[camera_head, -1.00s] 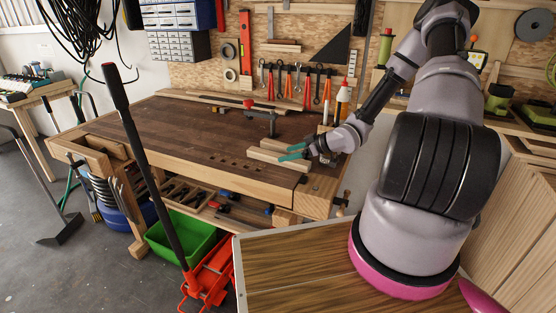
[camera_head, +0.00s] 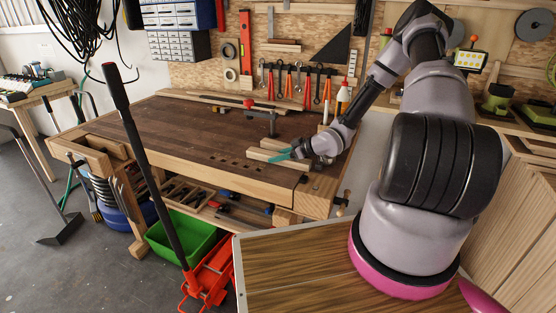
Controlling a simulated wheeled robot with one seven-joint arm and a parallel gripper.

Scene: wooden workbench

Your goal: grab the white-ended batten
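Pale wooden battens lie near the right end of the workbench (camera_head: 190,135). One batten (camera_head: 258,154) is nearer the front edge; another (camera_head: 270,144) lies just behind it. I cannot make out a white end on either one; my gripper covers their right parts. My gripper (camera_head: 279,155) reaches in from the right, with teal fingers low over the battens. The fingers look apart, one farther back and one nearer the front. Whether they touch a batten or straddle it is too small to tell.
A white-tipped bottle (camera_head: 343,98) stands at the back right. Tools hang on the pegboard behind. The bench's left and middle are clear.

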